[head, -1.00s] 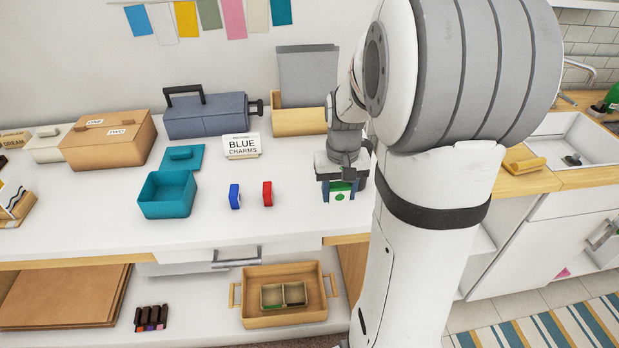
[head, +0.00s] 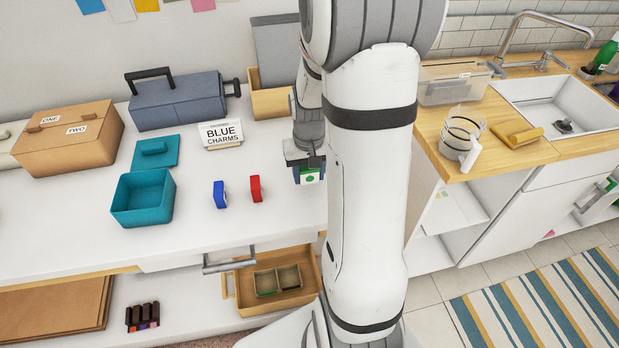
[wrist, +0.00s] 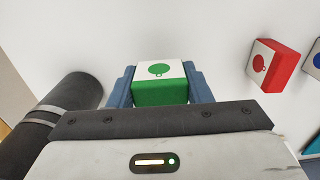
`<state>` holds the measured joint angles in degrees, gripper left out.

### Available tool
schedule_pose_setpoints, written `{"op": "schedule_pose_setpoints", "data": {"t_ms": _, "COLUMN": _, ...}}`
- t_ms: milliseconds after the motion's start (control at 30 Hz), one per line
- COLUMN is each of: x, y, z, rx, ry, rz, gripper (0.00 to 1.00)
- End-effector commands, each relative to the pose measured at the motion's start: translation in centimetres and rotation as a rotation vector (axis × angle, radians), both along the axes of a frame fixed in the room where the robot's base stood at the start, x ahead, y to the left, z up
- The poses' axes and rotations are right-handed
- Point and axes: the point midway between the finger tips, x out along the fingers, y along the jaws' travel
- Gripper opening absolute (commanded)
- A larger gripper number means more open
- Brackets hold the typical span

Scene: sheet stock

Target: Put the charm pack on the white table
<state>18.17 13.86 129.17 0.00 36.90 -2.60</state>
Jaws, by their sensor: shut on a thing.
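My gripper (head: 306,172) is shut on the green charm pack (head: 310,176), a small block with a white face and a green dot. In the wrist view the pack (wrist: 160,84) sits between the blue fingers. It is over the white table (head: 255,225); I cannot tell whether it touches the top. A blue pack (head: 219,194) and a red pack (head: 256,189) stand on the table left of my gripper. The red pack (wrist: 272,68) shows at the right in the wrist view.
A teal box (head: 143,200) stands open, its lid (head: 155,151) behind it. A cardboard box (head: 70,140) and a blue-grey case (head: 178,102) stand further back. A wooden tray (head: 285,300) is below. A glass mug (head: 463,135) stands near the sink (head: 540,105). The table front is clear.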

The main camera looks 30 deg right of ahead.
Motion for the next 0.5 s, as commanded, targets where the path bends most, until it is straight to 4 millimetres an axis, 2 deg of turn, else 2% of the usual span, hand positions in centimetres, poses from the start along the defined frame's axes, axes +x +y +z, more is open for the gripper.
{"op": "schedule_pose_setpoints", "data": {"t_ms": 33, "x": -0.1, "y": 0.0, "z": -0.9, "rx": 0.002, "ry": 0.006, "rz": -0.001, "gripper": 0.23}}
{"op": "schedule_pose_setpoints", "data": {"t_ms": 167, "x": -0.1, "y": -0.1, "z": -2.3, "rx": 0.001, "ry": 0.004, "rz": -0.003, "gripper": 0.23}}
{"op": "schedule_pose_setpoints", "data": {"t_ms": 500, "x": 0.0, "y": -0.2, "z": -2.8, "rx": 0.000, "ry": 0.001, "rz": -0.004, "gripper": 0.23}}
